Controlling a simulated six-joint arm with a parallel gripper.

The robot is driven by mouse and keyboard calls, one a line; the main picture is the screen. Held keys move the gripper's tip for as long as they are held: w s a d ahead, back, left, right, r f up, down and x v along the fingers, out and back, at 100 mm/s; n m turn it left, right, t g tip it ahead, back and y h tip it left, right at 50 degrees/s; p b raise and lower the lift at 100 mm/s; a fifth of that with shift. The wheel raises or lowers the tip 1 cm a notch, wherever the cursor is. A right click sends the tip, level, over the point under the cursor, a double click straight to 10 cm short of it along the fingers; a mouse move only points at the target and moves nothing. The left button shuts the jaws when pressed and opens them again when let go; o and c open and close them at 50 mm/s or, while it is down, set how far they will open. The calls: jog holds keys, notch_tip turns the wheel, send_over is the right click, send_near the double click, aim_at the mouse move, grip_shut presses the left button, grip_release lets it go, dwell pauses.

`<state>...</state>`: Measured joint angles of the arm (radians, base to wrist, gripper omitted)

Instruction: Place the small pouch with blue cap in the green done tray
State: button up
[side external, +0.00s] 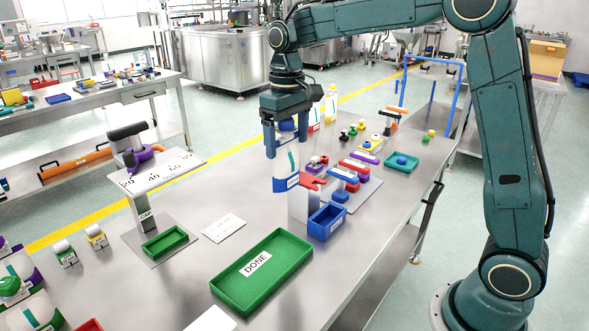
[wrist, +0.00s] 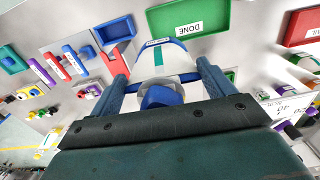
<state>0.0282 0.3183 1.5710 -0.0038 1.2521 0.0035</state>
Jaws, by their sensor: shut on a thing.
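My gripper (side external: 286,143) is shut on a white pouch (side external: 286,168) with a blue band and a blue cap (side external: 286,125). The pouch hangs upright, cap up, above the table near a red-topped stand. In the wrist view the pouch (wrist: 165,62) sits between the two blue fingers, its blue cap (wrist: 160,97) towards the camera. The green DONE tray (side external: 283,283) lies empty at the table's front middle, in front of and apart from the pouch. The tray also shows at the top of the wrist view (wrist: 222,12).
A blue bin (side external: 327,222) and the red-topped stand (side external: 305,205) are close below the pouch. A small green CAP tray (side external: 165,243) and a raised plate with a scale (side external: 165,170) stand left. Coloured parts lie behind right. The table between the trays is mostly clear.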

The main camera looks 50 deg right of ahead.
jog(key=a, duration=0.9)
notch_tip(320, 180, down, 16)
jog(key=shift+s+r, duration=0.15)
jog(key=shift+r, duration=0.05)
jog(key=shift+a, duration=0.1)
jog(key=shift+f, duration=2.3)
jog(key=o, duration=1.3)
jog(key=shift+c, duration=0.2)
